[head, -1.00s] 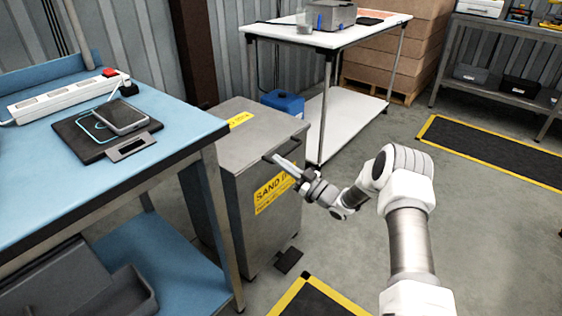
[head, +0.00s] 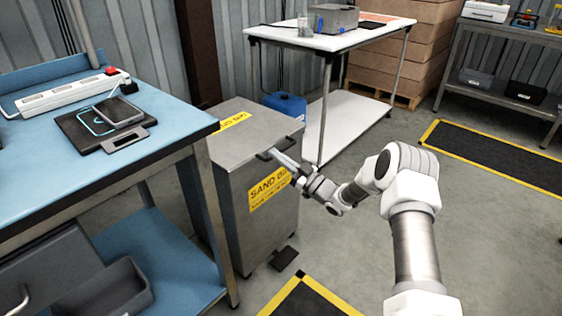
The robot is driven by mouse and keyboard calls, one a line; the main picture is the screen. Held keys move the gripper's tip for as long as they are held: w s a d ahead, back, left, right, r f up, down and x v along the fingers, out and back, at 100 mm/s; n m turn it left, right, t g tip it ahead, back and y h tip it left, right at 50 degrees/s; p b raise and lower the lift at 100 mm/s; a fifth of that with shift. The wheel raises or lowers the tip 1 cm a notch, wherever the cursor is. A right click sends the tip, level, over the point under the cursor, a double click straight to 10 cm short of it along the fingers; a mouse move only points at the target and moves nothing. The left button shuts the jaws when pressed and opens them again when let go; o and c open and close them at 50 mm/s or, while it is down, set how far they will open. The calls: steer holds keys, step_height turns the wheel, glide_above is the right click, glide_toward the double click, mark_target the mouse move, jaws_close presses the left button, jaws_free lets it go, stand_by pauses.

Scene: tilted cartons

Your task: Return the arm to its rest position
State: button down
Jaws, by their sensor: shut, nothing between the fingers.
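My gripper (head: 282,158) is at the end of my white and grey arm, in the middle of the head view. It is shut and empty. Its tips show against the top front edge of the grey metal sand bin (head: 240,180), near the bin's handle. I cannot tell whether the fingers touch the bin. The bin's lid looks closed, and a yellow label (head: 268,190) is on its front. My arm reaches in from the lower right, bent at the elbow.
A blue workbench (head: 60,165) stands at left with a power strip (head: 70,93) and a phone on a charging pad (head: 88,130). A white table (head: 310,42) is behind the bin. A grey shelf (head: 500,50) stands at back right. The floor at right is open, with a yellow-edged black mat (head: 500,155).

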steer(key=s+d+f+p, duration=0.1)
steer(key=s+d+f, duration=0.15)
steer(key=f, duration=0.65)
steer(key=w+d+r+m+h, duration=0.1)
steer(key=w+d+r+h, duration=0.1)
steer(key=r+h, duration=0.35)
steer(key=w+d+r+m+t+h, duration=0.1)
steer(key=w+d+r+h, duration=0.15)
steer(key=r, duration=0.55)
steer(key=w+d+r+m+h, duration=0.1)
steer(key=w+r+h, duration=0.15)
steer(key=r, duration=0.35)
steer(key=s+d+r+m+g+h, duration=0.1)
steer(key=s+d+r+m+h, duration=0.15)
steer(key=s+r, duration=0.3)
steer(key=s+d+r+m+h, duration=0.2)
steer(key=s+d+r+h, duration=0.2)
steer(key=s+r, duration=0.15)
steer(key=s+d+f+m+g+h, duration=0.15)
steer(key=s+m+g, duration=0.45)
steer(key=s, duration=3.1)
step_height(320, 180, up, 26)
steer(key=n+g+p, duration=0.1)
steer(key=p, duration=2.6)
steer(key=shift+s+a+r+y, duration=0.15)
steer(key=shift+a+y, duration=0.1)
steer(key=shift+y, duration=0.1)
